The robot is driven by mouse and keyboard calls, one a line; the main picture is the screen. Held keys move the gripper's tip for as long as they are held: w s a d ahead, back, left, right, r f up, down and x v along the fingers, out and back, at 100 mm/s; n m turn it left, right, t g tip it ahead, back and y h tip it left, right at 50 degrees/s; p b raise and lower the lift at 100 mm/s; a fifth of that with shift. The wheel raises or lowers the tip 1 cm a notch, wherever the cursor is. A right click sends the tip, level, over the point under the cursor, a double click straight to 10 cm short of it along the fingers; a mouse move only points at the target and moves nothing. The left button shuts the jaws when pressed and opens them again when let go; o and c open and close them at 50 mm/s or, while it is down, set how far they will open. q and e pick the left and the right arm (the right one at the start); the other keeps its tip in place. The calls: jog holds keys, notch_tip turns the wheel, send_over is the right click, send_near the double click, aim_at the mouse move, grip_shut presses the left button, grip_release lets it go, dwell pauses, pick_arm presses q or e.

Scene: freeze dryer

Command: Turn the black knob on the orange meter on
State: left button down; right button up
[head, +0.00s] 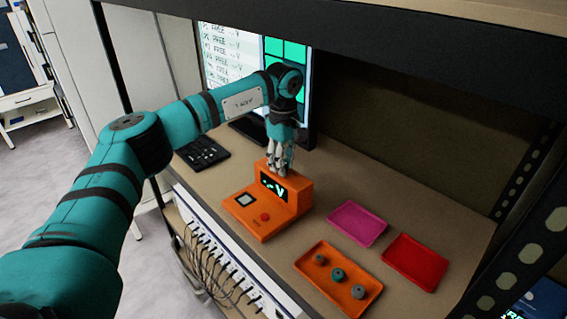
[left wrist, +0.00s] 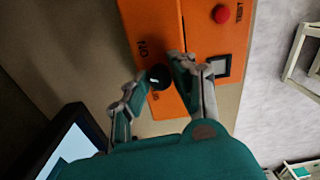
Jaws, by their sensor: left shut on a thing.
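The orange meter (head: 268,206) stands on the bench with a lit display, a small grey screen and a red button on its front part. It also shows in the left wrist view (left wrist: 215,42). My left gripper (head: 279,172) reaches down onto the top of the meter. In the left wrist view my left gripper (left wrist: 160,80) has its two fingers on either side of the black knob (left wrist: 158,76), shut on it. Letters are printed on the orange top beside the knob. The knob is hidden by the fingers in the head view. My right gripper is not in view.
A monitor (head: 287,55) and a black keyboard (head: 202,153) stand behind and left of the meter. A pink tray (head: 357,224), a red tray (head: 415,262) and an orange tray (head: 338,277) with small round parts lie to the right. A shelf beam crosses above.

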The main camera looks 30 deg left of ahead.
pick_arm(q)
jog(key=shift+m, duration=1.1)
jog(key=c, duration=1.1)
grip_release()
notch_tip(320, 180, up, 12)
jog(key=shift+a, duration=0.1)
